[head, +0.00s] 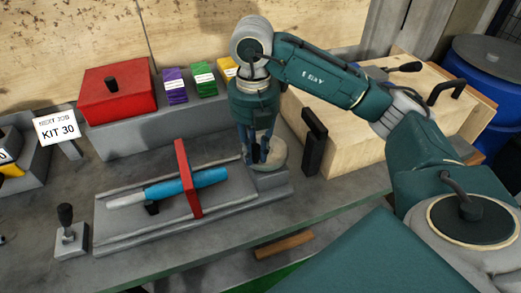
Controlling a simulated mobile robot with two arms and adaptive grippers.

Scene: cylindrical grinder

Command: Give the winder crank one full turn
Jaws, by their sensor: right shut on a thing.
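The winder crank (276,160) shows as a pale round disc on a grey block, at the right end of the grey fixture. My right gripper (258,156) points straight down over the disc, with its dark fingers shut on the crank's handle. The fingers hide most of the handle. My left gripper is out of view.
A blue and white cylinder (212,177) lies on the grey fixture (120,240), crossed by an upright red plate (188,178). A black upright handle (313,140) stands close right of the crank, before a wooden box (340,140). A red box (117,96) is behind.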

